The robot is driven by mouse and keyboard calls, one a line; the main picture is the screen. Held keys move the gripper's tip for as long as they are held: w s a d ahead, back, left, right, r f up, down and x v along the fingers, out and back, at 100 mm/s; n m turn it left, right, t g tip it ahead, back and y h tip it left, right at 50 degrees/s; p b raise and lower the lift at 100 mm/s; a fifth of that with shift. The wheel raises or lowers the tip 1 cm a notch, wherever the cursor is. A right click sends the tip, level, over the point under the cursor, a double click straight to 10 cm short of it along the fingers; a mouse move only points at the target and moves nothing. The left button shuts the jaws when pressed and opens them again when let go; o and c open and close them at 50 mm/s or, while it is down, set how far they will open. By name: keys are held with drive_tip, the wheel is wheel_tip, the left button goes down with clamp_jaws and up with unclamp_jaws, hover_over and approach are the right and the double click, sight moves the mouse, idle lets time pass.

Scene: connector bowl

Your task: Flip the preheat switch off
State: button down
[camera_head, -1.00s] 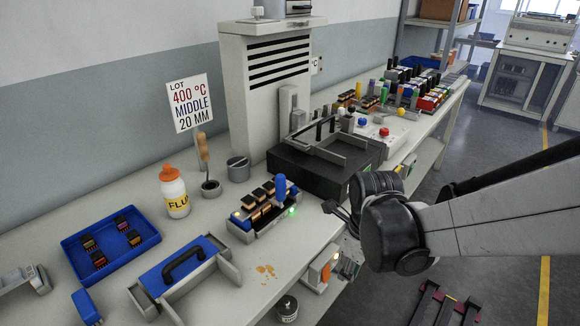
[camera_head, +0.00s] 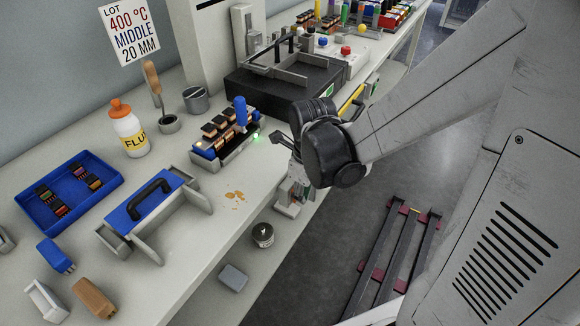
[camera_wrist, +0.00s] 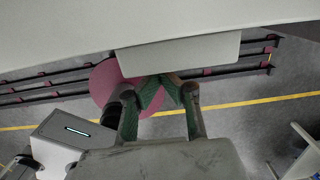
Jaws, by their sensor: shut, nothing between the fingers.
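In the head view, a small pale box (camera_head: 287,208) sits at the front edge of the bench, mostly hidden behind my wrist. I cannot make out a preheat switch lever or its position. My gripper (camera_head: 297,188) hangs beside this box, partly hidden by my dark wrist joint. In the wrist view, my gripper (camera_wrist: 160,92) is shut and empty, with its green-padded fingertips together. The fingertips are close to a light grey block (camera_wrist: 180,54) jutting from the bench edge; I cannot tell whether they touch it.
A can (camera_head: 262,235) stands below the bench edge. Dark rails (camera_head: 392,245) lie on the floor.

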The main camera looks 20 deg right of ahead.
drive_tip(key=shift+w+a+f+t, duration=0.1)
drive_tip(key=shift+w+a+t, duration=0.05)
drive_tip(key=shift+t, duration=0.15)
drive_tip(key=shift+r, duration=0.2)
drive_tip(key=shift+r+p, duration=0.45)
drive_tip(key=shift+r, duration=0.15)
drive_tip(key=s+d+r+p, duration=0.1)
drive_tip(key=r+p, duration=0.1)
drive_tip(key=r, duration=0.3)
drive_tip(key=s+d+r+p, duration=0.2)
drive_tip(key=r, duration=0.3)
drive_tip(key=shift+s+r, duration=0.3)
drive_tip(key=shift+r, duration=0.1)
